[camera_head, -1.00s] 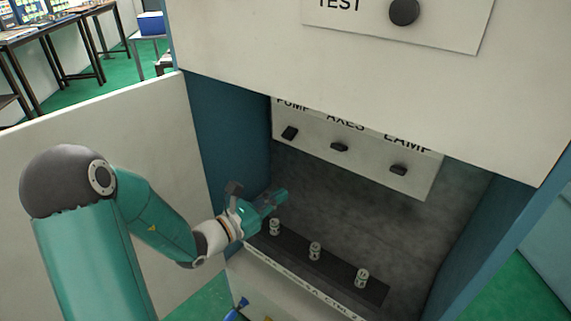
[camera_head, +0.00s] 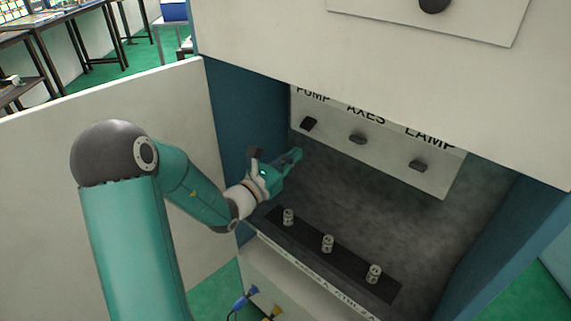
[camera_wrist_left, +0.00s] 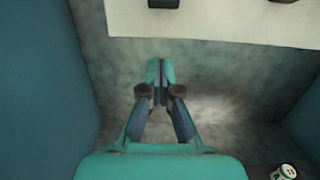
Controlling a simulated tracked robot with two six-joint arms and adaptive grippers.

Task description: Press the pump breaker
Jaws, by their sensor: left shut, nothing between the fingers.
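The pump breaker (camera_head: 308,124) is a small dark switch under the word PUMP, at the left end of a white panel (camera_head: 392,165) inside the cabinet recess. My left gripper (camera_head: 297,154) is inside the recess, below the pump breaker in the head view and apart from it. Its fingers are shut and empty. In the left wrist view the closed fingertips (camera_wrist_left: 160,68) point toward the back wall, below the white panel (camera_wrist_left: 215,18). A dark switch (camera_wrist_left: 163,3) is cut off at that view's top edge. My right gripper is not in view.
The AXES (camera_head: 358,138) and LAMP (camera_head: 418,165) switches sit to the right on the same panel. Below, a dark strip (camera_head: 306,238) holds three small cylinders. Blue side walls (camera_head: 245,140) bound the recess. Blue and yellow plugs hang below it.

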